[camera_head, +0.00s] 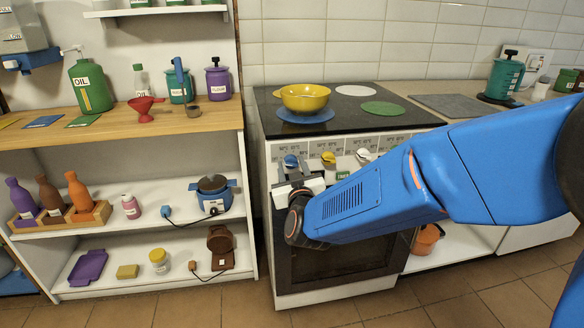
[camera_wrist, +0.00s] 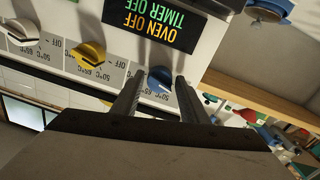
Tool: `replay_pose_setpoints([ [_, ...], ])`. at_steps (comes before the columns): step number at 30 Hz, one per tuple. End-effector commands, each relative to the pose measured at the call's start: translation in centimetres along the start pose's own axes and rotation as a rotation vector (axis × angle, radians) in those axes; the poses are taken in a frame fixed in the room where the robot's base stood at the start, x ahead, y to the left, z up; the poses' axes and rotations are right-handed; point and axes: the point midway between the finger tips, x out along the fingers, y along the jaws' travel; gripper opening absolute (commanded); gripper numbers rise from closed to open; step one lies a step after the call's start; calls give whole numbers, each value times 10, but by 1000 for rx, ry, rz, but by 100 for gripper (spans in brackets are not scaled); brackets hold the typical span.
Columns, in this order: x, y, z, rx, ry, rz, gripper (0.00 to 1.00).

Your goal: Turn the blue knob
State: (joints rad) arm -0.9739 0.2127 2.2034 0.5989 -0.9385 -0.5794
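The blue knob (camera_head: 291,161) is on the stove's front panel at the far left of the knob row. It also shows in the wrist view (camera_wrist: 160,80), beside a dial scale marked in degrees. My gripper (camera_head: 293,168) is just in front of the panel at this knob. In the wrist view my gripper (camera_wrist: 158,80) is open, with one finger on each side of the blue knob. The knob appears between the fingertips; I cannot tell whether either finger touches it.
A yellow knob (camera_head: 328,158) and a white knob (camera_head: 363,155) sit to the right on the same panel. A yellow bowl (camera_head: 305,97) stands on the blue cooking zone (camera_head: 300,116). An open shelf (camera_head: 130,219) with bottles and small appliances stands left of the stove (camera_head: 350,141).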

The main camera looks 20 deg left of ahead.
Motion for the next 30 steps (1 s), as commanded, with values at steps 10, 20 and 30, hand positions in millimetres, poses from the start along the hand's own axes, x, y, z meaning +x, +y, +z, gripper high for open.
replay_pose_setpoints([
  [10, 0, 0, 0, 9, 0, 0, 10],
  [20, 0, 0, 0, 149, -7, -2, 10],
  [30, 0, 0, -1, 445, -21, -4, 10],
])
